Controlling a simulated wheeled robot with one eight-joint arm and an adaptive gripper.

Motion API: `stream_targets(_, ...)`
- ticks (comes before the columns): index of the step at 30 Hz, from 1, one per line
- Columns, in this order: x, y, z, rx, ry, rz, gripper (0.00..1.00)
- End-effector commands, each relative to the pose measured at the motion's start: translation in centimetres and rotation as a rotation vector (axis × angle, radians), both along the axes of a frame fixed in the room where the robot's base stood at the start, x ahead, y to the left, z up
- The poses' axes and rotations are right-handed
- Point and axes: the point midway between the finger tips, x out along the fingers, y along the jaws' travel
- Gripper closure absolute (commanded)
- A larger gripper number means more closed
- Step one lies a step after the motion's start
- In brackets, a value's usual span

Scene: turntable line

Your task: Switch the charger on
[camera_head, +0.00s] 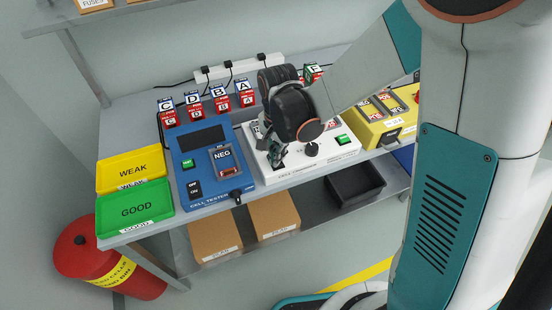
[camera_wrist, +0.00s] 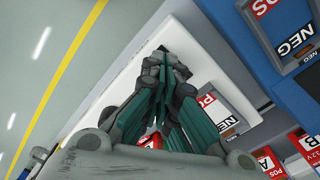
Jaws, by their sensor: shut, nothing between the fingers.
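The white cell charger (camera_head: 318,163) stands on the bench, right of the blue cell tester. A dark round knob (camera_head: 312,149) and a green label (camera_head: 342,140) show on its top. My gripper (camera_head: 275,160) is shut and empty, pointing down over the charger's left front part. It hides that part, so I cannot see the charger's switch there. In the wrist view the closed fingertips (camera_wrist: 165,60) are over the charger's white surface (camera_wrist: 203,35). I cannot tell whether they touch it. A POS/NEG cell slot (camera_wrist: 222,100) shows beside the fingers.
The blue cell tester (camera_head: 217,185) has its own OFF/ON rocker (camera_head: 194,188). A yellow WEAK tray (camera_head: 125,170) and green GOOD tray (camera_head: 140,208) lie left. Labelled cells (camera_head: 220,98) stand behind the tester. A yellow unit (camera_head: 390,130) is right of the charger.

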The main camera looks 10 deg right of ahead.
Motion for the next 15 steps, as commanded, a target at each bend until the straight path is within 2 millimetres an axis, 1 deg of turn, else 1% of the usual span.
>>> stream_targets(15, 0.00, 0.00, -0.76, 0.000, 0.000, 0.000, 1.00)
